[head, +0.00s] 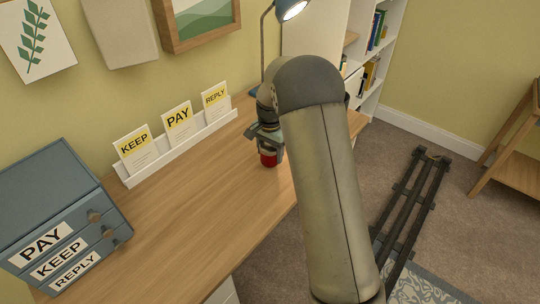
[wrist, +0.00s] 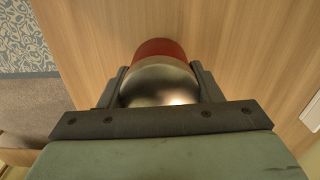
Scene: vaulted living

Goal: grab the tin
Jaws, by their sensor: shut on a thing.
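The tin (wrist: 158,80) shows in the wrist view as a shiny metal top with a red band behind it, between the two fingers of my gripper (wrist: 160,88). My gripper is shut on it, one finger on each side. In the head view my gripper (head: 268,140) points down over the wooden desk, and only the red lower part of the tin (head: 269,159) shows beneath it. My arm and gripper hide the rest of the tin. I cannot tell whether the tin touches the desk.
A white rack (head: 182,146) with cards KEEP, PAY and REPLY stands along the wall. A blue-grey drawer unit (head: 62,215) labelled PAY, KEEP and REPLY is at the left. A desk lamp (head: 291,10) stands behind my arm. The desk's middle (head: 190,210) is clear.

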